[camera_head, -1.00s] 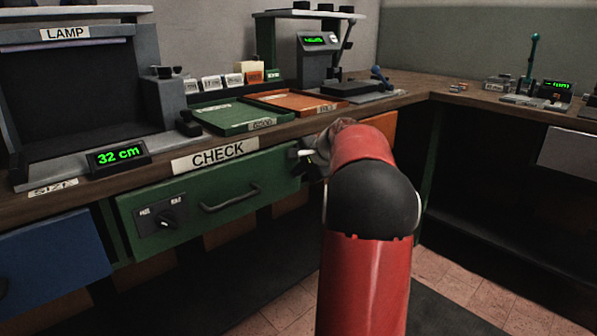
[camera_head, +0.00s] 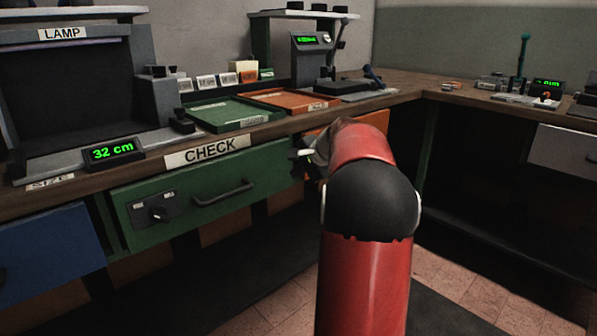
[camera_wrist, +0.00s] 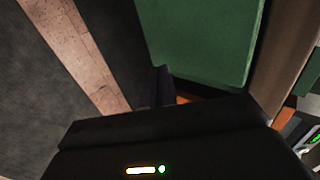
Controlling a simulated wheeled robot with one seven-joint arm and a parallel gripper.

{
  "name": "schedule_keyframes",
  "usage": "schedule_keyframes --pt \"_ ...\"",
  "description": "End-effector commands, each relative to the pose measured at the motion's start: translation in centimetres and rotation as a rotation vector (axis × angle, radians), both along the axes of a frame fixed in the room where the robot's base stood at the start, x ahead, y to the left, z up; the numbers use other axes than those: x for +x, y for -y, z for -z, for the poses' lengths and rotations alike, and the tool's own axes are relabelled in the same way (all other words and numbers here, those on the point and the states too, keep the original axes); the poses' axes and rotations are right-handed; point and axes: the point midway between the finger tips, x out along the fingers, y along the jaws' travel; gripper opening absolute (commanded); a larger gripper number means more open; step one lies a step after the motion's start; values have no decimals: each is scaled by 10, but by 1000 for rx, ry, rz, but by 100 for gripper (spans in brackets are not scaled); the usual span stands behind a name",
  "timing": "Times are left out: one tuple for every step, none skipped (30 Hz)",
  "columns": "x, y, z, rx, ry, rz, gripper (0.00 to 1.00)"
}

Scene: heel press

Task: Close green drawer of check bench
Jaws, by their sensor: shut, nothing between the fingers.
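The green drawer (camera_head: 185,212) of the check bench is under the worktop edge, below the white CHECK label (camera_head: 207,150). Its front carries a dark knob panel (camera_head: 152,209) and a bar handle (camera_head: 222,193). None of its inside shows, and I cannot tell whether it sits fully flush. My gripper (camera_head: 303,162) is by the drawer's right end, shut and empty, and partly hidden by my red arm. In the wrist view a green panel (camera_wrist: 205,40), likely the drawer front, lies beyond my dark gripper (camera_wrist: 163,84). I cannot tell whether they touch.
An orange drawer front (camera_head: 378,119) shows to the right, partly behind my arm. A blue drawer (camera_head: 45,250) is at the left. Green (camera_head: 222,113) and orange (camera_head: 290,100) trays lie on the worktop (camera_head: 75,196). The floor in front of the benches looks clear.

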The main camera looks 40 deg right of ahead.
Motion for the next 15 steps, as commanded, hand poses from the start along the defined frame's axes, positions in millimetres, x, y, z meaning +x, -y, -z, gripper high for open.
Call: schedule_keyframes --pt "-5 0 -5 -1 1 0 0" --pt "-9 1 -9 -3 1 2 0" --pt "-14 2 -13 -3 0 2 0" --pt "-18 2 -16 -3 -1 2 0" --pt "-22 2 -19 -3 -1 2 0" --pt "-27 3 -24 -4 -1 2 0" --pt "-31 3 -27 -2 -1 2 0" --pt "-35 4 -31 -3 -1 3 0" --pt "-40 4 -36 -3 -1 3 0" --pt "-44 5 -40 -3 -2 3 0" --pt "-48 5 -43 -3 -2 3 0" --pt "-53 5 -47 -2 -2 2 0" --pt "-56 6 -51 -3 -2 2 0" --pt "-60 6 -54 -3 -2 2 0" --pt "-64 6 -57 -2 -3 1 0"
